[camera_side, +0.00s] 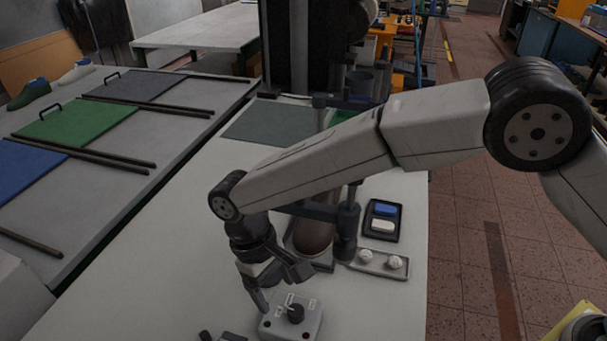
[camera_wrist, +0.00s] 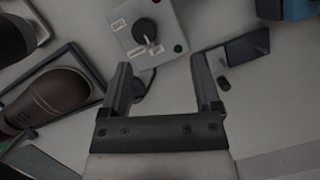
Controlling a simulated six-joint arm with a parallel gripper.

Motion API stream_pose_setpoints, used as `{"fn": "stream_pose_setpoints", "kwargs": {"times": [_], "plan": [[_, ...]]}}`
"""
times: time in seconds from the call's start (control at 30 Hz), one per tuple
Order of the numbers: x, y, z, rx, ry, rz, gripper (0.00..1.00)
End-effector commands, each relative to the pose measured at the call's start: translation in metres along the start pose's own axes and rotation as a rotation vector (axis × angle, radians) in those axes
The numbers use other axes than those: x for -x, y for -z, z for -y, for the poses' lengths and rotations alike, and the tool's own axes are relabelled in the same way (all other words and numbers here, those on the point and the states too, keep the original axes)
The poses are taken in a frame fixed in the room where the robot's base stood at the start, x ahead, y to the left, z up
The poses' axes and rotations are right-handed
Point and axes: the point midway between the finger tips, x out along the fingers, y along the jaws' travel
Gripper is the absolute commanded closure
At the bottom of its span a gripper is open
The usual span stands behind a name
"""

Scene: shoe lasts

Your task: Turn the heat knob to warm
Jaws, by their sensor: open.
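The heat knob (camera_side: 296,313) is a dark round knob on top of a small light-grey control box (camera_side: 275,327) near the front of the white table. In the wrist view the knob (camera_wrist: 145,31) shows with a white pointer line, and pale labels are set around it on the box (camera_wrist: 165,12); their text is too small to read. A red and a green dot are on the box. My gripper (camera_side: 282,290) is just above and behind the box. In the wrist view its open jaws (camera_wrist: 163,78) are empty, with the knob beyond the fingertips, apart from them.
A brown shoe last (camera_side: 315,238) stands in a holder behind my gripper. A tray with two white knobs (camera_side: 380,263) and a black tray with blue and white blocks (camera_side: 383,220) lie to the right. Small dark items (camera_wrist: 245,47) lie beside the box.

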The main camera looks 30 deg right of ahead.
Motion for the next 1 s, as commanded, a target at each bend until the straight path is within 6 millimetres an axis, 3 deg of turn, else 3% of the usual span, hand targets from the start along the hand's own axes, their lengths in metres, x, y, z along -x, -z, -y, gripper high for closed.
{"fn": "stream_pose_setpoints", "kwargs": {"times": [0.2, 0.57, 1.0], "plan": [[0.006, 0.007, -0.017, 0.05, -0.019, 0.066, 0.19], [0.002, 0.007, -0.018, 0.057, -0.02, 0.075, 0.19], [-0.043, 0.004, -0.019, 0.056, -0.02, 0.074, 0.19]]}}
